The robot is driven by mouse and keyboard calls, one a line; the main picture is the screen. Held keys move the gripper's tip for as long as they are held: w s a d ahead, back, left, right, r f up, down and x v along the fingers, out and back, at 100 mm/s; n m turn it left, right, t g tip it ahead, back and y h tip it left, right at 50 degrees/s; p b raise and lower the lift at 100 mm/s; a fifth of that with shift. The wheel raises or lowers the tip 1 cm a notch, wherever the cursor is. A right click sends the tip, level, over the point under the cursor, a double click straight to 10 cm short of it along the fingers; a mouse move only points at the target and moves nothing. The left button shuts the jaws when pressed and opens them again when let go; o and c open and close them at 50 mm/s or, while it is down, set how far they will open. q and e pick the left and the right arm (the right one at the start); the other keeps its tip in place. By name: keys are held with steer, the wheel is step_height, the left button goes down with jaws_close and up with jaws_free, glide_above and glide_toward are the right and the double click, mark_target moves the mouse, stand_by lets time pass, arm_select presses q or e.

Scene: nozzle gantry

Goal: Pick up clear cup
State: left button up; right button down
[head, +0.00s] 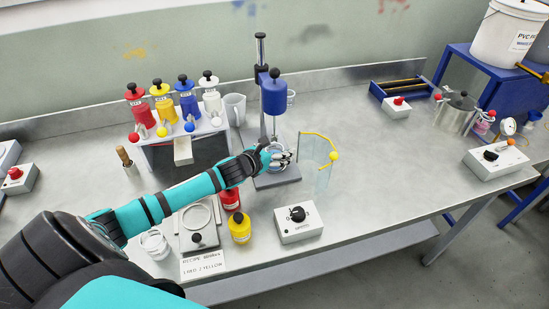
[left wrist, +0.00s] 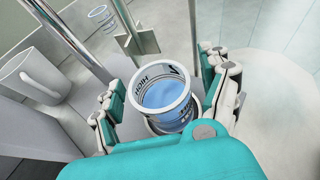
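The clear cup (left wrist: 165,92) has dark print on its wall and looks light blue inside. It stands under the blue stirrer (head: 274,93), on the grey stand base (head: 277,178). In the head view only a little of the cup shows behind the fingers. My left gripper (head: 281,157) is at the cup. In the left wrist view its fingers (left wrist: 165,95) are spread on both sides of the cup, with small gaps visible. More clear cups (head: 154,244) stand at the table's front left. My right gripper is not in view.
A curved clear screen with yellow edging (head: 317,160) stands just right of the stand. A control box (head: 298,222), red bottle (head: 229,198) and yellow bottle (head: 240,228) are in front. A mug (head: 235,109) and bottle rack (head: 173,142) stand behind left.

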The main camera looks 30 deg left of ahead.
arm_select(q)
steer(key=c, duration=1.3)
